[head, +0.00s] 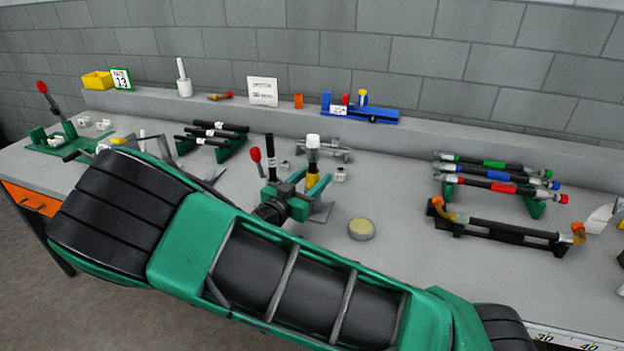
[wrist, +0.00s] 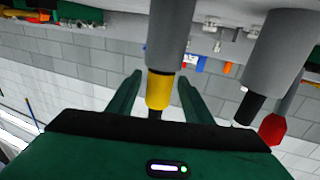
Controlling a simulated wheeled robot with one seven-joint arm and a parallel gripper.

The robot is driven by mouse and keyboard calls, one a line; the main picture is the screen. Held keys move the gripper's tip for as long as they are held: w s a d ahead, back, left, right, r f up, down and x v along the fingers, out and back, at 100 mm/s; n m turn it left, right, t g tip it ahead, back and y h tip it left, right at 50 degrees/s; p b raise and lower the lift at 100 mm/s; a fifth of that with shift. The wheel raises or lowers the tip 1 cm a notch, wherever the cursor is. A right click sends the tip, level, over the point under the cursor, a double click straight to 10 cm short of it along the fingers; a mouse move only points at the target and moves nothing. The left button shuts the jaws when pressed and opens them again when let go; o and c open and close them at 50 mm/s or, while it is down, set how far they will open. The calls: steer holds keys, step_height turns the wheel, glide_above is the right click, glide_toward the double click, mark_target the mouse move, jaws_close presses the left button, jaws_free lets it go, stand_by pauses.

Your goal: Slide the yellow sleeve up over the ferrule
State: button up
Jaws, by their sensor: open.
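The yellow sleeve (head: 313,177) is around a dark upright hose with a pale top end (head: 312,140), which may be the ferrule. In the wrist view, which shows the bench upside down, the sleeve (wrist: 159,92) sits against a thick grey cylinder (wrist: 170,35). My gripper (head: 298,186) is open at the sleeve's height. In the wrist view, the green fingers of my gripper (wrist: 160,80) stand on either side of the sleeve, with a gap visible on both sides. The hose's pale end is hidden in the wrist view.
Just left of my gripper stand a red-handled lever (head: 256,160) and a black upright hose (head: 270,146). A round tin (head: 361,229) lies to the right. Hose racks stand at the right (head: 490,185) and back left (head: 215,140). Open bench (head: 395,190) lies right of the sleeve.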

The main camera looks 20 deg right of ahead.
mark_target(310, 169)
jaws_close()
steer(key=shift+r, duration=1.75)
jaws_free()
steer(key=v, duration=1)
steer(key=shift+s+a, duration=0.2)
steer(key=shift+a, duration=0.1)
steer(key=shift+f, duration=0.1)
